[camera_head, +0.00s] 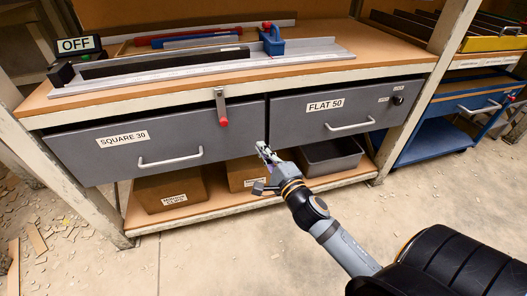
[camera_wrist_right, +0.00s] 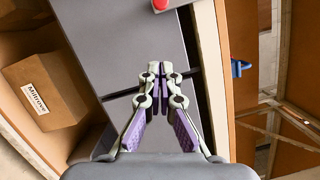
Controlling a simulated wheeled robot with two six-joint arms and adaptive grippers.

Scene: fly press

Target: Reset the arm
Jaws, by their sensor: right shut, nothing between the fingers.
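My right arm reaches in from the lower right in the head view, and its gripper (camera_head: 264,150) is in front of the drawer fronts, near the gap between them. In the right wrist view the gripper (camera_wrist_right: 160,70) is shut, with its fingertips together and nothing between them. Behind the fingers is a grey drawer front (camera_wrist_right: 110,40). The left drawer (camera_head: 95,155) is labelled SQUARE 30 and the right drawer (camera_head: 290,113) is labelled FLAT 50. Both look closed. My left gripper is not in view.
A metal lever with a red tip (camera_head: 222,110) hangs from the bench edge (camera_head: 150,97). Cardboard boxes (camera_head: 170,190) and a grey bin (camera_head: 330,157) stand on the lower shelf. An OFF sign (camera_head: 76,45) is at the left.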

